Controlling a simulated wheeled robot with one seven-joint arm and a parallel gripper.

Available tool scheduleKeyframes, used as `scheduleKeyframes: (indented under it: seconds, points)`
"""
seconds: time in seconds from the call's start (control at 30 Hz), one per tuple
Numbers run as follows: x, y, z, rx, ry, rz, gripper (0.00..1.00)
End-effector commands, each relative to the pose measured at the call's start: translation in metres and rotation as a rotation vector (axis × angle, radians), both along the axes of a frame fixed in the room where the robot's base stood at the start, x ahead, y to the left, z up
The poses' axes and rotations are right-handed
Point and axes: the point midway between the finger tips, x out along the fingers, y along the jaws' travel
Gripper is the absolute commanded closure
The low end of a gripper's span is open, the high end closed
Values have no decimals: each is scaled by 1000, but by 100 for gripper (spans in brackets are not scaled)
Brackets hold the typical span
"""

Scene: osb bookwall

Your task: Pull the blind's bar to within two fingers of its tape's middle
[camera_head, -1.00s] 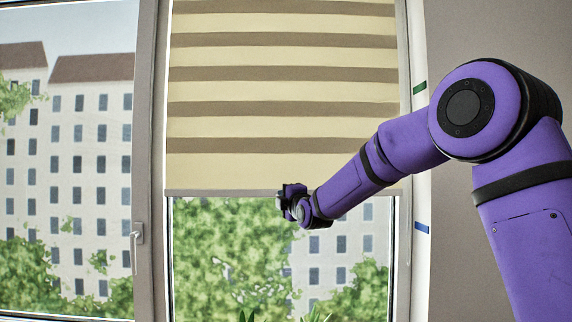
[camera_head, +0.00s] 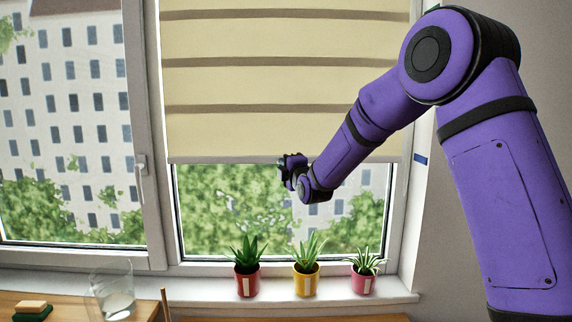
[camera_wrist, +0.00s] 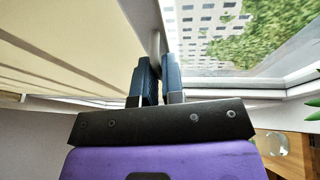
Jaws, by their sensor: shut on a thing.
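The cream and brown striped blind (camera_head: 285,90) hangs over the upper part of the right window. Its thin grey bar (camera_head: 215,161) runs along its lower edge and looks roughly straight across. A blue tape (camera_head: 420,158) is on the right window reveal, at about the bar's height in the picture. The exact gap between them is hard to judge.
Three potted plants, red (camera_head: 247,281), yellow (camera_head: 306,280) and pink (camera_head: 364,280), stand on the sill (camera_head: 200,290) below the gripper. A glass (camera_head: 112,290) is at lower left. A window handle (camera_head: 142,165) is left of the blind. Open space separates bar and plants.

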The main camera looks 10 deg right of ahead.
Motion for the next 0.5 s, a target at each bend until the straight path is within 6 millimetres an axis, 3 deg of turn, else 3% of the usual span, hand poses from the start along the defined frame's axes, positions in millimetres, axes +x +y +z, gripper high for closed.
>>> scheduleKeyframes:
  seconds: [0.03,0.13,0.5]
  points:
    - [0,0,0,2,-1,0,89]
    - [0,0,0,1,-1,0,66]
    - [-5,-1,0,0,0,0,66]
